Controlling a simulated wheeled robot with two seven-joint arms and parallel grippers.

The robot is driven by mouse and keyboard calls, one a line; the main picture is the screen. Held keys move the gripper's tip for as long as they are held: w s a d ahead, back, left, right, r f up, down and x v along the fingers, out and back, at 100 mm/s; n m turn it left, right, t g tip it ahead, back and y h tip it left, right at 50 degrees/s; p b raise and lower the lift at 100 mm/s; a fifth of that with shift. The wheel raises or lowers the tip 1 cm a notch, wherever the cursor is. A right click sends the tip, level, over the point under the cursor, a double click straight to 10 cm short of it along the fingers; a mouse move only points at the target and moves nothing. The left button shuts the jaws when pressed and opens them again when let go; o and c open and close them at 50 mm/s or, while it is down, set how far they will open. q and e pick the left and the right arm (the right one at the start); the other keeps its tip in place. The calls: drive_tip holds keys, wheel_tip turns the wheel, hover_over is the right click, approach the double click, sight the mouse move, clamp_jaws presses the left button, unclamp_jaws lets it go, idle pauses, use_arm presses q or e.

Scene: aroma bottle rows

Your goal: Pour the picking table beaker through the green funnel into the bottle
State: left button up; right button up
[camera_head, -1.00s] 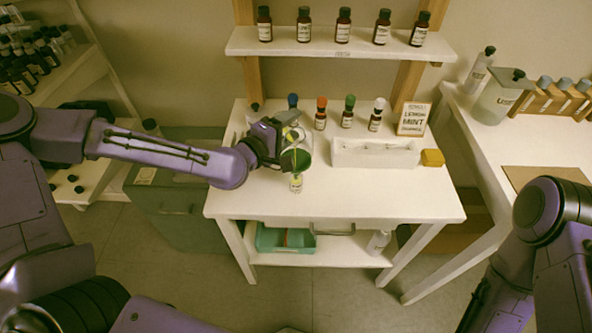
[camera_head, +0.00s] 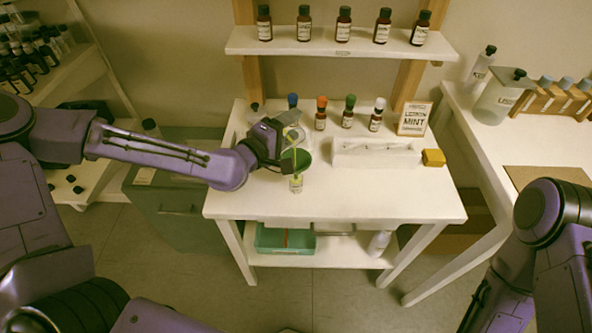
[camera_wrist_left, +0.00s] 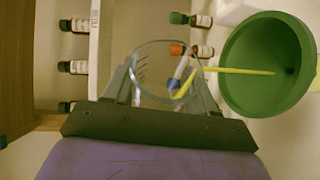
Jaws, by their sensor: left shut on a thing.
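My left gripper (camera_head: 272,142) is shut on a clear glass beaker (camera_wrist_left: 150,66), which it holds tilted above and beside the green funnel (camera_head: 302,158). In the left wrist view a thin yellow stream (camera_wrist_left: 235,71) runs from the beaker's lip into the wide green funnel (camera_wrist_left: 250,88). The funnel sits over a small clear bottle (camera_head: 296,185) with a pale label, standing on the white table (camera_head: 360,200). The bottle is hidden under the funnel in the wrist view. My right arm shows at the right edge, but its gripper is out of view.
Several capped brown bottles (camera_head: 321,115) stand behind the funnel. A white tray (camera_head: 375,160), a yellow block (camera_head: 433,157) and a mint sign (camera_head: 414,118) are to the right. A shelf (camera_head: 340,48) with bottles hangs above. The table's front right is clear.

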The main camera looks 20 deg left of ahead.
use_arm(q)
drive_tip(key=shift+s+d+r+m+t+b, duration=0.1)
drive_tip(key=shift+d+r+m+t+b, duration=0.15)
drive_tip(key=shift+m+b, duration=0.2)
idle(1.3)
drive_tip(key=shift+a, duration=0.15)
idle(0.5)
drive_tip(key=shift+a+r+n+p, duration=0.15)
drive_tip(key=shift+r+n+p, duration=0.2)
drive_tip(key=shift+n+p, duration=0.5)
drive_tip(key=shift+w+n+g+p, duration=0.2)
drive_tip(key=shift+n+g+p, duration=0.1)
drive_tip(key=shift+g+p, duration=0.25)
drive_tip(key=shift+f, duration=0.15)
